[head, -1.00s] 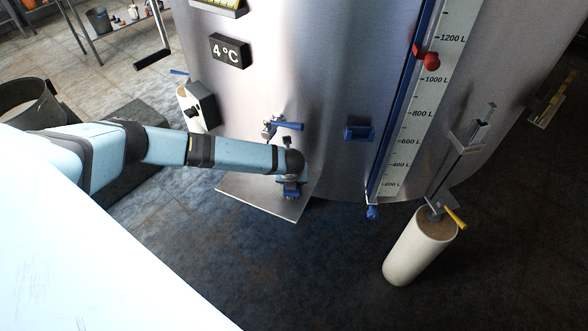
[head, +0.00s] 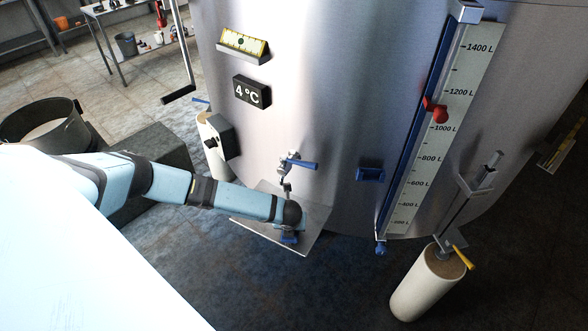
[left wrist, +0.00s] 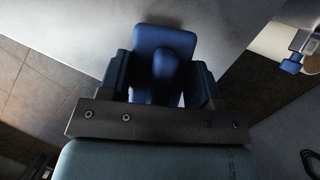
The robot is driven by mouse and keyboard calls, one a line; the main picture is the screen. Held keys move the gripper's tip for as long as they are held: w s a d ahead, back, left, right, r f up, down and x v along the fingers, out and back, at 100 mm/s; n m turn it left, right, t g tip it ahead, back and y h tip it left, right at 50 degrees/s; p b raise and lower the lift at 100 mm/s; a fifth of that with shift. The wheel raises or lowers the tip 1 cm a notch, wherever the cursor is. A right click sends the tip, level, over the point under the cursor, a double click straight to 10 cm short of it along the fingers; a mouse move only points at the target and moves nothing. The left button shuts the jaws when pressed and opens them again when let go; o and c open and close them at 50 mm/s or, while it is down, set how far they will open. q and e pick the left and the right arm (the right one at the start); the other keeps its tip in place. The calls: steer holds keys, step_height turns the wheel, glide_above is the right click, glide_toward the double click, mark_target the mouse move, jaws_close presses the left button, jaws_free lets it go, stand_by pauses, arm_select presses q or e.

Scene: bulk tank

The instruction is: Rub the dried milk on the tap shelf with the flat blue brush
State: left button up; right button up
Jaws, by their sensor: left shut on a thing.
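My left gripper (head: 289,232) is low over the tap shelf (head: 312,240), a bare metal plate at the foot of the tank. It is shut on the flat blue brush (left wrist: 165,42), whose grip sits between the two fingers in the left wrist view. The brush head lies against or just above the pale shelf (left wrist: 90,25); I cannot tell whether it touches. In the head view the blue brush (head: 289,240) is mostly hidden by my wrist. I cannot make out any dried milk. My right gripper is not in view.
The tap (head: 287,172) with its blue lever stands just behind my left wrist. The steel tank (head: 330,90) rises behind the shelf. A cream tank leg (head: 428,285) with a yellow lever stands at right. Dark floor is clear in front.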

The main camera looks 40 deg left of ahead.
arm_select(q)
steer(key=shift+w+d+f+b, duration=0.1)
steer(key=shift+w+b, duration=0.1)
steer(key=shift+w, duration=0.55)
steer(key=shift+w+d+b, duration=0.1)
steer(key=shift+w+b, duration=0.05)
steer(key=shift+w, duration=0.6)
steer(key=shift+w+d+b, duration=0.1)
steer(key=shift+w+b, duration=0.6)
steer(key=shift+w, duration=1.6)
step_height(320, 180, up, 5)
steer(key=p, duration=0.4)
steer(key=shift+f, duration=0.15)
steer(key=shift+r, duration=0.8)
